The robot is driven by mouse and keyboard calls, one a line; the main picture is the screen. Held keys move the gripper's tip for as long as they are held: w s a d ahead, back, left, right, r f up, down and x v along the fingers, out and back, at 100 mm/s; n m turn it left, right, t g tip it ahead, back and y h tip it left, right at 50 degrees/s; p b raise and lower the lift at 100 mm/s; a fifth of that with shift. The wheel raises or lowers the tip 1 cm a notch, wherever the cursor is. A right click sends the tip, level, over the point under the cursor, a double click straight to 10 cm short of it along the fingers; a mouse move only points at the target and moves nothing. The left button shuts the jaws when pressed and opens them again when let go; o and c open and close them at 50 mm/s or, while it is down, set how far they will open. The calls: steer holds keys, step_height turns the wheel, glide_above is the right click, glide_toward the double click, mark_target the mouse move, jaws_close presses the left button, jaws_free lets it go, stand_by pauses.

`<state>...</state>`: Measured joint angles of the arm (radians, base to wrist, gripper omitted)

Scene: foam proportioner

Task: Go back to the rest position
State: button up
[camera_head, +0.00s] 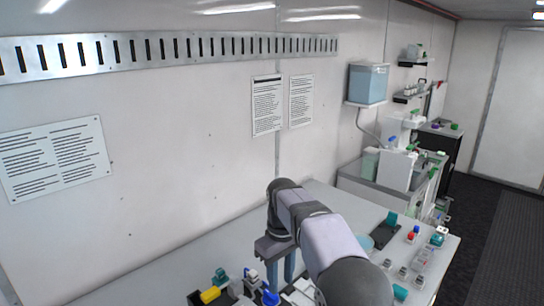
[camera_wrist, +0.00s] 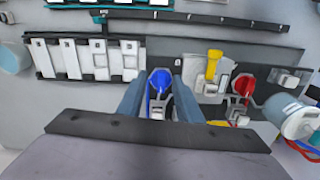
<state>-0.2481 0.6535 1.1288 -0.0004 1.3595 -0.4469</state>
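My gripper (camera_head: 281,272) hangs over the bench, fingers down, near the front middle of the head view. In the wrist view its two fingers (camera_wrist: 158,92) stand apart with a gap on both sides of a blue-handled valve (camera_wrist: 160,79). The gripper is open and I see nothing held. A blue knob (camera_head: 270,298) shows below the fingers in the head view, with a clear drop between them. Whether the fingers are level with the valve handle cannot be told from the wrist view.
A yellow handle (camera_wrist: 213,65) and a red handle (camera_wrist: 243,86) sit right of the blue valve. A row of white modules (camera_wrist: 85,60) lies to the left. A white cylinder (camera_wrist: 297,122) is at right. The bench (camera_head: 335,200) borders a wall, with small bottles (camera_head: 411,236) at right.

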steer(key=s+d+f+m+b, duration=0.1)
steer(key=s+d+f, duration=0.3)
steer(key=s, duration=0.5)
steer(key=s+d+f+m+b, duration=0.1)
steer(key=s+d+f+m, duration=0.3)
steer(key=s, duration=0.5)
steer(key=s+d+f+m+b, duration=0.1)
steer(key=s+d+f+m, duration=0.2)
steer(key=s, duration=0.6)
steer(key=shift+s+d+f, duration=0.35)
steer(key=shift+d+f, duration=0.3)
steer(key=shift+d, duration=0.15)
